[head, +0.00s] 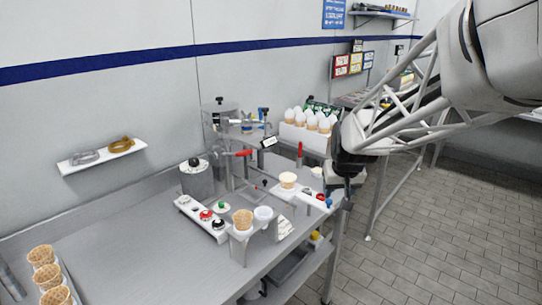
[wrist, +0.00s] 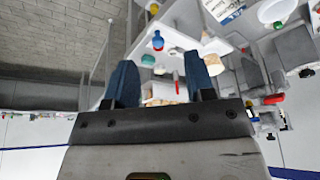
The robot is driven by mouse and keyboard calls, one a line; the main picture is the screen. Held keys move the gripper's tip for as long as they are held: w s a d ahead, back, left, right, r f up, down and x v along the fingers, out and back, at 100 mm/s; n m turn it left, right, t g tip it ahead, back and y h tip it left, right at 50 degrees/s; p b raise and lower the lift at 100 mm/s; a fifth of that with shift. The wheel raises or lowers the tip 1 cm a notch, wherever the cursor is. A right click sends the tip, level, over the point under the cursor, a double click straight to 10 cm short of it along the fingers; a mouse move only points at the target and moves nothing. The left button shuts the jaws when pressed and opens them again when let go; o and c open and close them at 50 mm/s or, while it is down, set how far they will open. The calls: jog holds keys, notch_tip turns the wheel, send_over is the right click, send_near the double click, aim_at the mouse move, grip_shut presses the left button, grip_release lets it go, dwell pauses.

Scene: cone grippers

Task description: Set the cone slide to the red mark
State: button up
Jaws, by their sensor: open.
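My gripper (head: 346,192) is open and points down at the right end of a white slide rail (head: 305,192) at the table's right edge. A pale cone or cup (head: 287,180) stands on the rail, left of my gripper. A small red piece (head: 320,196) and a blue knob (head: 329,202) sit near the rail's right end, close to my fingers. In the wrist view my two blue fingers (wrist: 160,62) are apart. A tan cone (wrist: 165,91) shows between them, partly hidden by my gripper body. The blue knob (wrist: 158,41) shows beyond the fingertips. I cannot tell which red piece is the mark.
A waffle cone (head: 242,221) and a white cup (head: 263,213) stand in a holder at the front. A white strip with red, green and black knobs (head: 203,217) lies left of it. A dispenser with a red handle (head: 243,153) stands behind.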

jog(key=w+d+f, duration=0.1)
jog(key=w+f, duration=0.1)
jog(key=w, duration=0.4)
jog(key=shift+w+d+f, duration=0.15)
jog(key=shift+w+f, duration=0.25)
jog(key=shift+x, duration=3.9)
jog(key=shift+r, duration=0.1)
jog(key=shift+w, duration=0.1)
grip_shut()
